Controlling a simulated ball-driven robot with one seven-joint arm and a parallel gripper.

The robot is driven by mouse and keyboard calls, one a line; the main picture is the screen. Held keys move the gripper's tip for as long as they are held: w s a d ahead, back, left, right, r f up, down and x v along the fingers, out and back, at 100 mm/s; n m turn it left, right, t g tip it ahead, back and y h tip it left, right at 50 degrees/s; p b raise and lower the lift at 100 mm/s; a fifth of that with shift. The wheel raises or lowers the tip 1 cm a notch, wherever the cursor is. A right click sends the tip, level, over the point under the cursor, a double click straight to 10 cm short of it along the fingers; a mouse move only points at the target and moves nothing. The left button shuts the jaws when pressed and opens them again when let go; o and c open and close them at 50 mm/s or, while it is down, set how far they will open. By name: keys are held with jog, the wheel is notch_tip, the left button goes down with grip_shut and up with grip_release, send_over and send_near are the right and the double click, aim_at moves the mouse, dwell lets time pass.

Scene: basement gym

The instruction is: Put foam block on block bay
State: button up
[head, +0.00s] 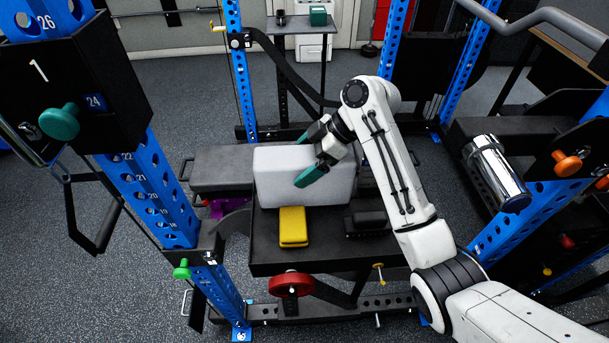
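A large light grey block (275,180), which looks like the foam block, is at the near end of the bench, over a black platform (275,260). My gripper (307,156) is at the block's top. One teal finger lies across its front face and the other shows at its back edge, so the fingers are spread around the block. I cannot tell whether they press on it. The block's underside is hidden, so I cannot tell if it rests or hangs just clear. No surface is clearly marked as the block bay.
A yellow block (293,227) and a dark object (367,222) lie on the platform. Blue rack posts (155,195) stand on both sides. A grey padded bench (220,165) is behind left. A chrome cylinder (496,172) is at right. A small table (292,24) stands at the back.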

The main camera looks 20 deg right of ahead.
jog(key=c, duration=1.4)
jog(key=shift+r, duration=0.15)
